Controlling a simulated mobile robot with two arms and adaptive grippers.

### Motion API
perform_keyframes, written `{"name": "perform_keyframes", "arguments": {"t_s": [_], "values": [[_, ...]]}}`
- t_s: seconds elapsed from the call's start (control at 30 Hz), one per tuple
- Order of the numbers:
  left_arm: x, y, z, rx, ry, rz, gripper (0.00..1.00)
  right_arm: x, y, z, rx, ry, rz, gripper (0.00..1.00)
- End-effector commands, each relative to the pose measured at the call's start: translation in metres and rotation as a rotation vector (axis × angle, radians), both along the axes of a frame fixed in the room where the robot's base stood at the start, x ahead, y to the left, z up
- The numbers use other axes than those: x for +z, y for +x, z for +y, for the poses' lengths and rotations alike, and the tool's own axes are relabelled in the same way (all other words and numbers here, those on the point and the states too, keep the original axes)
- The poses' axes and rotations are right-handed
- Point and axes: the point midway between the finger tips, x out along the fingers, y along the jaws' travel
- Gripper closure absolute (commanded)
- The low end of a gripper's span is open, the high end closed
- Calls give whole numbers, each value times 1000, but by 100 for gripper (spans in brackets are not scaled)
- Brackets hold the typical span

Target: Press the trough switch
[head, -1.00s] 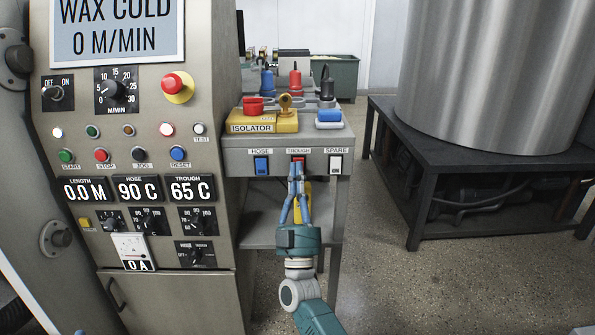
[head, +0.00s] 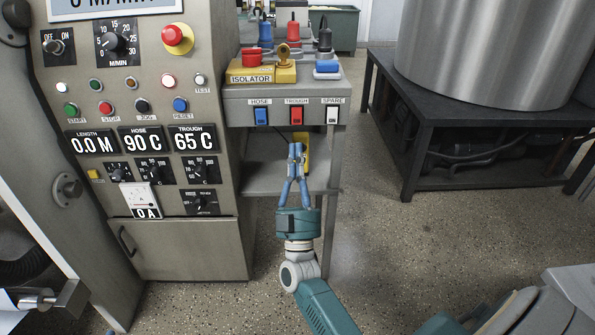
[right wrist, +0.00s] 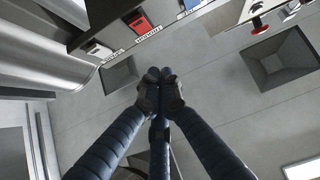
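The trough switch (head: 296,115) is a red rocker in the middle of the grey bench's front panel, under the TROUGH label. It also shows in the right wrist view (right wrist: 139,24). The blue hose switch (head: 260,115) is to its left and the white spare switch (head: 332,115) to its right. My right gripper (head: 296,147) is shut and empty, its blue fingers together at the tips. It is apart from the switch, below it in the head view; in the right wrist view its tips (right wrist: 159,74) also lie clear of the switch. My left gripper is not in view.
A control cabinet (head: 215,240) with knobs, buttons and readouts stands close on the left. An ISOLATOR block (head: 250,77) and several plugs sit on the bench. A yellow object (head: 304,140) is behind the gripper. A steel tank on a dark frame (head: 440,115) is right; floor between is clear.

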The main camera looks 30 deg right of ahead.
Motion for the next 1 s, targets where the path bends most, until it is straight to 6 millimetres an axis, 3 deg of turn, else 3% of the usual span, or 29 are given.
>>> {"name": "perform_keyframes", "arguments": {"t_s": [0.3,1.0], "values": [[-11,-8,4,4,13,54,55,-23,-26,16,1,1,-2,100],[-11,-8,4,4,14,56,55,-24,-23,24,37,-4,28,100]]}}
